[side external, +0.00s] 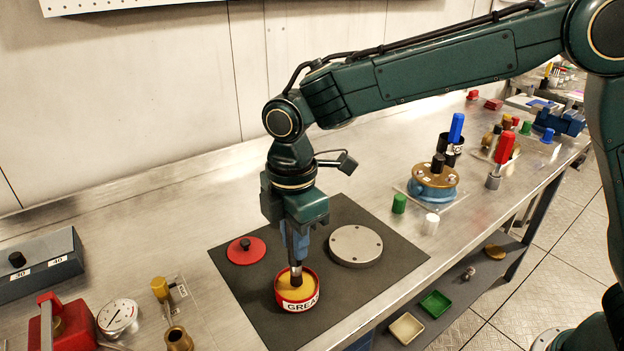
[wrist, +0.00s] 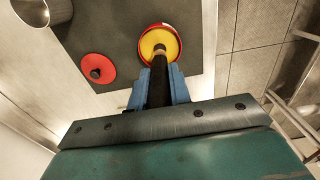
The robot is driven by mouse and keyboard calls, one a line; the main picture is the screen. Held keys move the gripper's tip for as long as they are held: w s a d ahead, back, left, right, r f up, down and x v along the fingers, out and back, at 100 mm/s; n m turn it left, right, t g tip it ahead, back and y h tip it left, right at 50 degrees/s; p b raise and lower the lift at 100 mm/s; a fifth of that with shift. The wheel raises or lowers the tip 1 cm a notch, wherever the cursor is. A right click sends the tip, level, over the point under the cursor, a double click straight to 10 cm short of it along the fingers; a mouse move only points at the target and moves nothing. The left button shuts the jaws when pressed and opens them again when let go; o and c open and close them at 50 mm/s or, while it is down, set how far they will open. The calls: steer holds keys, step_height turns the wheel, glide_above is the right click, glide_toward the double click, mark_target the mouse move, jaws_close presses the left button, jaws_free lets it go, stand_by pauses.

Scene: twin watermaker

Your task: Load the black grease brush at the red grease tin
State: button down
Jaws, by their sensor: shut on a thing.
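The red grease tin (side external: 283,303) stands open on the dark mat, its white label reading GREASE and yellow grease inside. It also shows in the wrist view (wrist: 176,35). My gripper (side external: 296,243) is above the tin with its blue fingers shut on the black grease brush (side external: 295,270). The brush points down and its lower end is at the yellow grease, inside the tin's rim. In the wrist view the brush (wrist: 158,82) runs between the blue fingers to the tin. How deep the tip sits in the grease is hidden.
A red lid with a black knob (side external: 246,251) lies on the dark mat (side external: 232,280) left of the tin. A grey flanged disc (side external: 356,245) lies to the right. A blue pump-like part (side external: 433,183) and several coloured-handled items stand further right. Gauge and brass fittings sit front left.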

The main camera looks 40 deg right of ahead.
steer(key=shift+f, duration=0.65)
stand_by(2.1)
steer(key=shift+r, duration=3.6)
steer(key=shift+w+d, duration=0.1)
steer(key=w+d+f+m, duration=0.2)
steer(key=d+m, duration=0.5)
steer(key=d, duration=0.1)
steer(key=w+d+f+m, duration=0.2)
steer(key=d+m, duration=0.5)
steer(key=d, duration=0.2)
steer(key=w+d+f+m, duration=0.2)
steer(key=d+m, duration=0.5)
steer(key=d, duration=0.1)
steer(key=shift+d+f, duration=0.25)
